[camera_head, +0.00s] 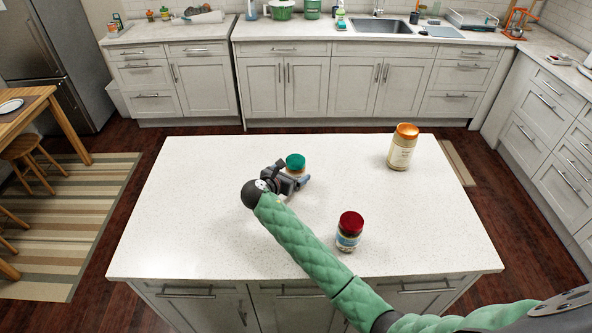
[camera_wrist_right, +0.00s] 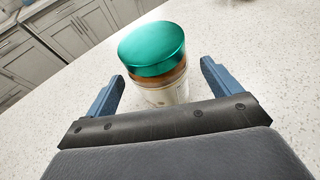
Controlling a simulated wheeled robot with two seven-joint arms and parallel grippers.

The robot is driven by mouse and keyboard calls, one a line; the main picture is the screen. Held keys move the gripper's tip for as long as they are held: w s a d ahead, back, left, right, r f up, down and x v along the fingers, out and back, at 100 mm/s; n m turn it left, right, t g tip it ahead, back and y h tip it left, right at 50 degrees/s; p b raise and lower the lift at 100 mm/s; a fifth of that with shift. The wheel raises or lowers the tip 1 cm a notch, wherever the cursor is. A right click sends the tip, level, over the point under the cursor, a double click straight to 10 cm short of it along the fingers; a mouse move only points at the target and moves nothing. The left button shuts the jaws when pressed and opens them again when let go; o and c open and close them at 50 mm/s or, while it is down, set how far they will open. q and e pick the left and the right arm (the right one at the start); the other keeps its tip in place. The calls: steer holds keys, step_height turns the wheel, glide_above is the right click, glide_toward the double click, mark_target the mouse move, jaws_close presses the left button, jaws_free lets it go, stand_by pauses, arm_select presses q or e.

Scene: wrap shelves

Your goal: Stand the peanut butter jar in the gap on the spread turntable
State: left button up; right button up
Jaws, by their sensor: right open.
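A jar with a green lid (camera_head: 296,161) stands upright on the island top (camera_head: 200,215). In the wrist view the green-lidded jar (camera_wrist_right: 155,60) has brown contents above a pale label. My right gripper (camera_head: 292,173) is open, with its blue fingers on either side of this jar. Gaps show between the fingers and the jar, and its lower part is hidden. A jar with an orange lid (camera_head: 402,148) and a jar with a red lid (camera_head: 349,231) also stand on the island. I cannot read which is peanut butter. I see no turntable clearly. My left gripper is out of view.
My right arm reaches across the island's front right, passing close to the red-lidded jar in the picture. The island's left side is bare. Cabinets and a back counter (camera_head: 215,32) with small items stand behind, across the floor.

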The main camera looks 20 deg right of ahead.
steer(key=shift+w+d+p, duration=0.3)
steer(key=shift+d+p, duration=0.05)
steer(key=shift+p+x, duration=0.4)
steer(key=shift+x, duration=0.5)
steer(key=shift+w+d+f, duration=0.1)
steer(key=shift+f, duration=0.25)
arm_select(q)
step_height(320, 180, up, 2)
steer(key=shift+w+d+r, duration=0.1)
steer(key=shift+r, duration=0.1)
arm_select(e)
steer(key=c, duration=1.4)
steer(key=shift+c, duration=0.4)
steer(key=shift+r, duration=0.1)
